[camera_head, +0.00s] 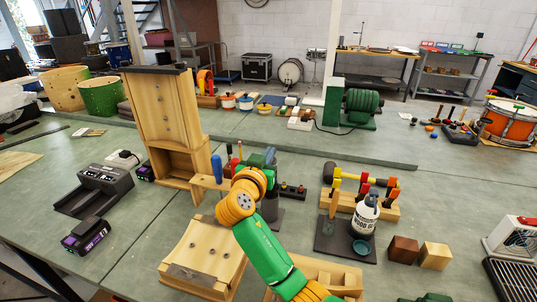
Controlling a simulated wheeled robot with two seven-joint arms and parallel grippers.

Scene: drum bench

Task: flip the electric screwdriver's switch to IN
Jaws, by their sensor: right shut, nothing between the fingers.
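My right arm reaches in from the bottom, and its orange wrist is bent over the tools in the middle of the bench. My right gripper (266,160) is at the far side of the wrist, small and partly hidden; it is shut and empty. I cannot clearly pick out the electric screwdriver or its switch. A dark grey upright thing (271,208) stands just beside the wrist, partly covered by my arm; I cannot tell whether it belongs to the screwdriver. Whether the gripper touches anything is hidden. My left gripper is not in view.
A tall wooden cabinet (165,120) stands left of the wrist. A charger (98,185) and a battery (87,236) lie further left. A wooden box (203,256) is in front. A white bottle (366,212), a mallet rack (376,205) and wood blocks (434,255) stand to the right.

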